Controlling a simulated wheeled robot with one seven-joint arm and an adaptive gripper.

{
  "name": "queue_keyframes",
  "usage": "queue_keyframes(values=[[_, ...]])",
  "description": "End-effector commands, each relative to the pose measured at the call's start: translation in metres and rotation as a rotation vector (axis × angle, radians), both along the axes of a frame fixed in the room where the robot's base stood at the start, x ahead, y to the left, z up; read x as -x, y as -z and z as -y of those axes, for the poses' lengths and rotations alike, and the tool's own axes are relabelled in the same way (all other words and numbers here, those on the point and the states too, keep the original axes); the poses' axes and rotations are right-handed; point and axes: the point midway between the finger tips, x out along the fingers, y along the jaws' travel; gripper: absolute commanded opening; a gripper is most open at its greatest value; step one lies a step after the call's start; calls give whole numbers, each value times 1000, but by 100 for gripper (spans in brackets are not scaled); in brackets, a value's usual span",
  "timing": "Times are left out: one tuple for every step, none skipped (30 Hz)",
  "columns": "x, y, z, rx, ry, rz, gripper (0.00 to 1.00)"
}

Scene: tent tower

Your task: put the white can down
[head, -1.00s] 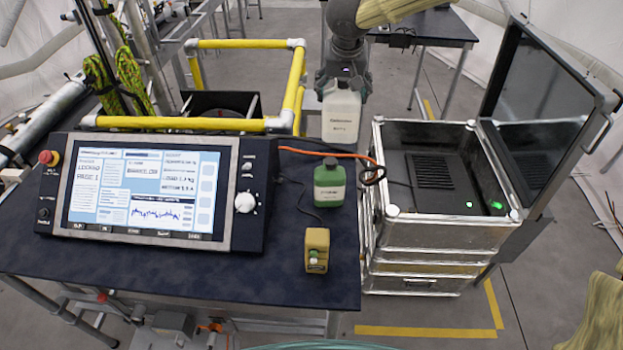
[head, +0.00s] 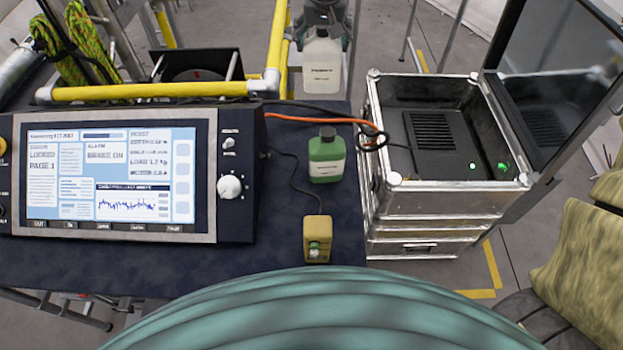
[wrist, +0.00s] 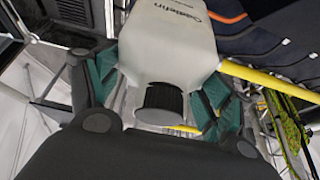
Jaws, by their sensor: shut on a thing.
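The white can (head: 322,64) is a pale jug with dark print, held upright at the top of the head view, beyond the far edge of the dark table (head: 290,200). My gripper (head: 323,28) is shut on its upper part. In the wrist view the can (wrist: 168,40) shows large with a black cap (wrist: 163,98), and my gripper's teal-padded fingers (wrist: 160,85) lie on both sides of its neck. The can's underside appears clear of any surface.
A yellow rail (head: 150,90) runs behind. An open metal case (head: 375,130) stands right. An orange cable (head: 310,119) crosses the table's back.

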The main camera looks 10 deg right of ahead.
Motion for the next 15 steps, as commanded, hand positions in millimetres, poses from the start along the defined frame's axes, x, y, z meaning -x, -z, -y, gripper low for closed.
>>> queue_keyframes(values=[[0,13,1,1,0,0,14],[0,21,1,2,1,0,14],[0,28,1,1,2,0,14],[0,33,1,0,1,0,14],[0,39,1,1,1,1,14],[0,46,1,1,1,1,14],[0,51,1,2,2,1,14],[0,55,2,1,3,1,14],[0,59,2,1,3,1,14],[0,62,2,1,4,1,14],[0,65,3,1,4,1,14],[0,68,3,0,3,1,14],[0,69,3,0,3,1,14],[0,71,3,0,3,1,14],[0,72,3,0,3,1,14]])
